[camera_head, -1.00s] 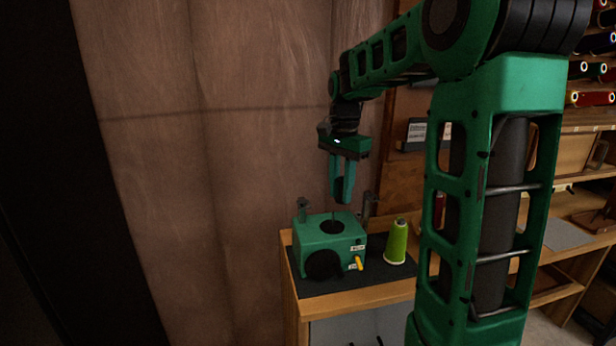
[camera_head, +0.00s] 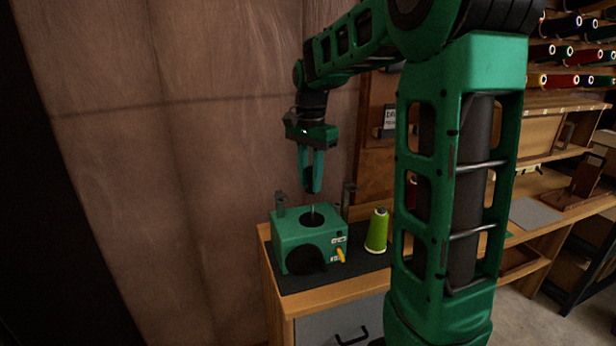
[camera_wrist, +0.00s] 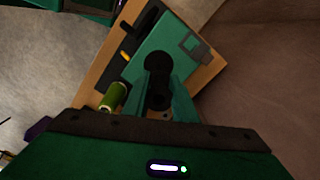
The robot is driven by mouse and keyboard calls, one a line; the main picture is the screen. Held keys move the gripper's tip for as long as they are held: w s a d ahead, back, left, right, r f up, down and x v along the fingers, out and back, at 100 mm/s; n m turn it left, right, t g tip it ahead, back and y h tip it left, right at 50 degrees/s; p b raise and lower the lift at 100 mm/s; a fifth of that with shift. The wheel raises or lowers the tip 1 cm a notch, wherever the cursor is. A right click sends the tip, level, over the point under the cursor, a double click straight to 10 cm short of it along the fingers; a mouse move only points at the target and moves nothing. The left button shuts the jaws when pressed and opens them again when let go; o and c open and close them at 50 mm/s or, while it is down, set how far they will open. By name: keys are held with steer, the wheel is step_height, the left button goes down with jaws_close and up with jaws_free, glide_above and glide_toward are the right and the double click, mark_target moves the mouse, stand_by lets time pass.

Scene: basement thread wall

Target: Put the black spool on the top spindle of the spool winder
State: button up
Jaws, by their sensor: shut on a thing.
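The spool winder (camera_head: 296,238) is a green box on a dark mat, with a black disc and a thin upright top spindle (camera_head: 313,208). My gripper (camera_head: 311,187) points down above the winder, its tips close over the spindle. It is shut on the black spool, which shows dark between the fingers in the wrist view (camera_wrist: 157,96). In the head view the fingers mostly hide the spool. It appears just above the spindle; I cannot tell whether they touch. The winder's green top (camera_wrist: 177,47) also shows in the wrist view, its spindle hidden behind the spool.
A lime-green thread cone (camera_head: 376,232) stands right of the winder on the wooden cabinet (camera_head: 300,299). A yellow lever (camera_head: 341,256) is on the winder's front, and dark posts stand behind it. Shelves with several spools (camera_head: 560,80) are at right. A brown wall (camera_head: 200,150) is at left.

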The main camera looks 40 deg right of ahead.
steer(key=shift+s+f, duration=0.1)
steer(key=shift+f, duration=3.8)
steer(key=shift+f, duration=0.3)
steer(key=o, duration=1.1)
step_height(320, 180, up, 11)
steer(key=shift+f, duration=0.1)
steer(key=s+f+n, duration=0.3)
steer(key=s, duration=0.6)
steer(key=s+a+f+n, duration=0.1)
steer(key=s+f+n, duration=0.2)
steer(key=s, duration=0.7)
steer(key=s+a+f+n, duration=0.1)
steer(key=s+f, duration=0.3)
steer(key=s, duration=0.5)
steer(key=shift+s+n, duration=0.2)
steer(key=shift+n, duration=0.7)
